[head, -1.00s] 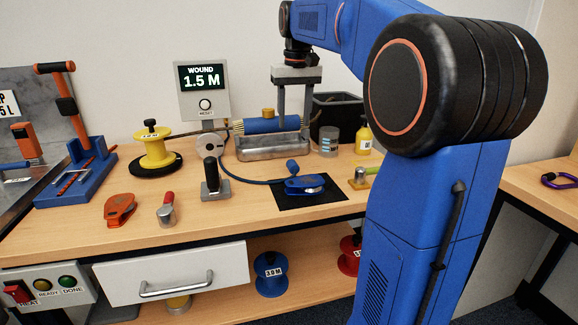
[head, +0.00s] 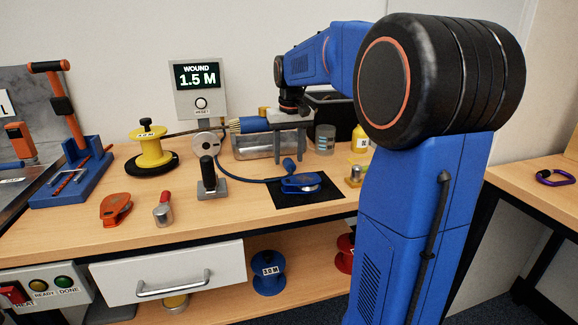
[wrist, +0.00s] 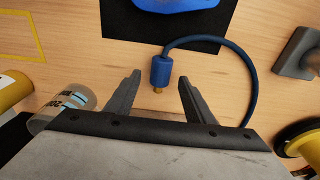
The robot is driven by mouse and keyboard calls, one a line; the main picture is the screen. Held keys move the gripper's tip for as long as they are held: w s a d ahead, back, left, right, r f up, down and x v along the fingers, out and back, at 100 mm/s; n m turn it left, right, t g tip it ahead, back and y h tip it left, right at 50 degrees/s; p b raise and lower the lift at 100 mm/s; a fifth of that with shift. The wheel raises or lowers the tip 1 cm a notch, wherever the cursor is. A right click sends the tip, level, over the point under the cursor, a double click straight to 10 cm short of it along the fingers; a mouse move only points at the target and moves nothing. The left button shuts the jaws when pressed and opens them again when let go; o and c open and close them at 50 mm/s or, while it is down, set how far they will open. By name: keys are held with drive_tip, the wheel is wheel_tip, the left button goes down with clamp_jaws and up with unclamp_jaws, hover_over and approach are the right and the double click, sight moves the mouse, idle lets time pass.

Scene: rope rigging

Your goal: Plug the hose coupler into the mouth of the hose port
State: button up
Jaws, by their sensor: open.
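The hose coupler (wrist: 160,71) is a blue cylinder with a small brass tip, on the end of a curved blue hose (wrist: 222,50). In the head view the coupler (head: 289,165) is at the back edge of the black mat. My gripper (wrist: 159,77) is open and empty, pointing down, with the coupler showing between its fingertips in the wrist view. In the head view my gripper (head: 291,157) hangs above and behind the coupler; contact cannot be made out. A small brass fitting (head: 355,175) right of the mat may be the hose port; its mouth is not clear.
A blue tool (head: 302,182) lies on the black mat (head: 280,200). A clear jar (head: 325,140) and a yellow bottle (head: 361,140) stand to the right. A black-handled stand (head: 208,180) is left.

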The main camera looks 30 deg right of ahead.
drive_tip(key=shift+w+f, duration=0.1)
drive_tip(key=shift+f, duration=0.7)
clamp_jaws()
drive_tip(key=c, duration=1.2)
unclamp_jaws()
